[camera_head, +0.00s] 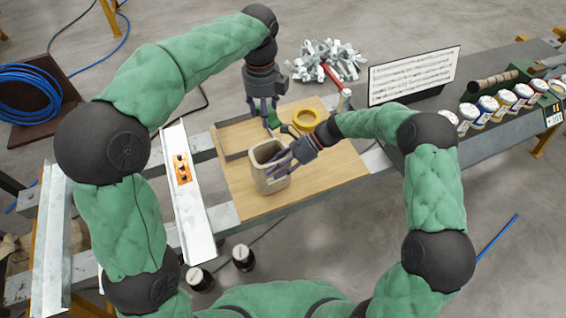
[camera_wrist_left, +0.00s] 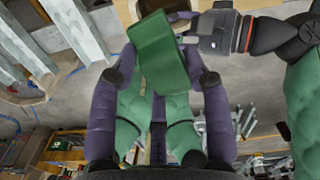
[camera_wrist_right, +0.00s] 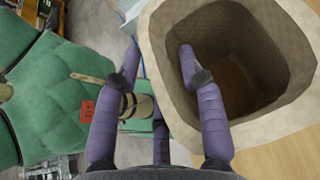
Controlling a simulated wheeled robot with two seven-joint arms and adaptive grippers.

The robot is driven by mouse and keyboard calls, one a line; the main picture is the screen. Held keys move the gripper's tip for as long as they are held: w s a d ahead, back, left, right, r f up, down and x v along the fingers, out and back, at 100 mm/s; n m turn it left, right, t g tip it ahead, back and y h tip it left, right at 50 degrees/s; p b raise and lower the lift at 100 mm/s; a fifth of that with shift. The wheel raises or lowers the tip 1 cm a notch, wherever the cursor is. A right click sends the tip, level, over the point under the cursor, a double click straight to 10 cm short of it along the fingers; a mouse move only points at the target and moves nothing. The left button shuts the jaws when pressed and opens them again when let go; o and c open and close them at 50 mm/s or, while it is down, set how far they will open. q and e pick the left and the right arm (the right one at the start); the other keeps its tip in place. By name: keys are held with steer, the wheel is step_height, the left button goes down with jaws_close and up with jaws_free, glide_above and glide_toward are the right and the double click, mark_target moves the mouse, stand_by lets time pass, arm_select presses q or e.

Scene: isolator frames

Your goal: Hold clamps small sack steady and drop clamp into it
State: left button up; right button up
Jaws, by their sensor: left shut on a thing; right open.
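The beige clamps small sack (camera_head: 271,182) stands upright and open on the wooden board. In the right wrist view, its wall (camera_wrist_right: 165,85) lies between the fingers of my right gripper (camera_wrist_right: 158,58), one finger inside the mouth and one outside. The right gripper (camera_head: 284,163) is open around that wall; contact is unclear. My left gripper (camera_head: 268,112) is shut on a green clamp (camera_head: 273,119), above and behind the sack. The clamp (camera_wrist_left: 158,60) lies between the fingers in the left wrist view. The visible part of the sack's inside looks empty.
A yellow tape roll (camera_head: 306,120) lies on the wooden board (camera_head: 325,178) behind the sack. A white metal channel (camera_head: 196,225) lies left of it. A printed sign (camera_head: 413,75) and several jars (camera_head: 487,104) stand at the right. Metal pieces (camera_head: 325,57) are piled at the back.

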steer(key=shift+a, duration=0.1)
jaws_close()
arm_select(q)
glide_toward(267, 142)
steer(key=shift+s+f, duration=2)
steer(key=shift+s, duration=0.4)
steer(key=o, duration=1.5)
arm_select(e)
steer(key=shift+s, duration=0.1)
